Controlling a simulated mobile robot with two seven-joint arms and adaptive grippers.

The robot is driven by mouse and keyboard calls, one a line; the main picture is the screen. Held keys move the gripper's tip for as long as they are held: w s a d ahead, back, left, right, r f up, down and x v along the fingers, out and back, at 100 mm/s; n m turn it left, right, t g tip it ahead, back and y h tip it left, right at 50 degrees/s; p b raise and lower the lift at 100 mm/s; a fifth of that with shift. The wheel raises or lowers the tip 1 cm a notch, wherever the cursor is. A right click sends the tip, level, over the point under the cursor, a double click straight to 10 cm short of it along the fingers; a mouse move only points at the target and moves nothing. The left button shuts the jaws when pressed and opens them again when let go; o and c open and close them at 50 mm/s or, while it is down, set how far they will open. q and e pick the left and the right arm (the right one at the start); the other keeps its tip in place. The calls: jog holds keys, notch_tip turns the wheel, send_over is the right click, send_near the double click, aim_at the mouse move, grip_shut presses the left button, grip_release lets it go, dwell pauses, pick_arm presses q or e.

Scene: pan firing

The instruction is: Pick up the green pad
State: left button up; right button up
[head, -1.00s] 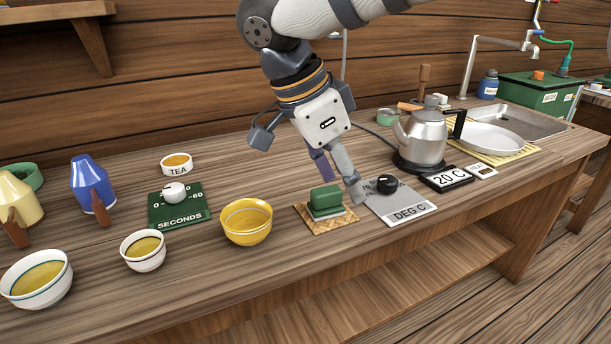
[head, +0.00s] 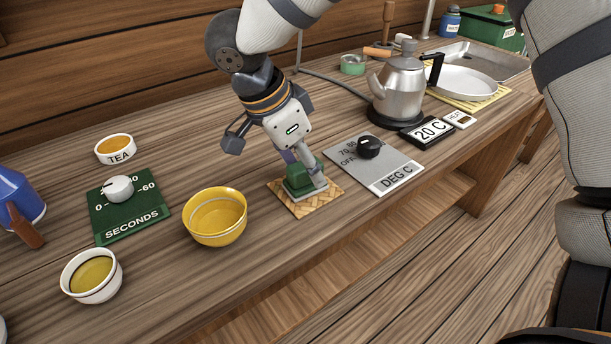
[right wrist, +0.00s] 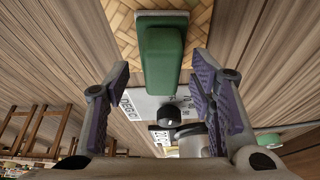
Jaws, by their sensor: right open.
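The green pad (head: 297,180) is a block with a pale base on a small woven mat (head: 334,200) near the table's front edge. My right gripper (head: 303,170) points down at the pad, its fingers close to it and partly hiding it. In the right wrist view the green pad (right wrist: 162,58) lies in line with the gap between the open fingers (right wrist: 160,78), with space on both sides. I cannot tell whether a finger touches it. My left gripper is out of view.
A yellow bowl (head: 215,218) stands left of the mat. The grey DEG C plate (head: 395,180) with its black knob is close on the right. The kettle (head: 399,95) stands behind it. The green SECONDS plate (head: 128,218) is further left.

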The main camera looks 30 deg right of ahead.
jog(key=shift+w+d+f, duration=0.1)
jog(key=shift+d+f, duration=0.05)
jog(key=shift+f, duration=0.2)
grip_shut()
notch_tip(320, 180, up, 3)
jog(key=shift+r, duration=0.1)
jog(key=s+a+r, duration=1)
jog(key=c, duration=1)
grip_release()
jog(key=shift+c, duration=0.5)
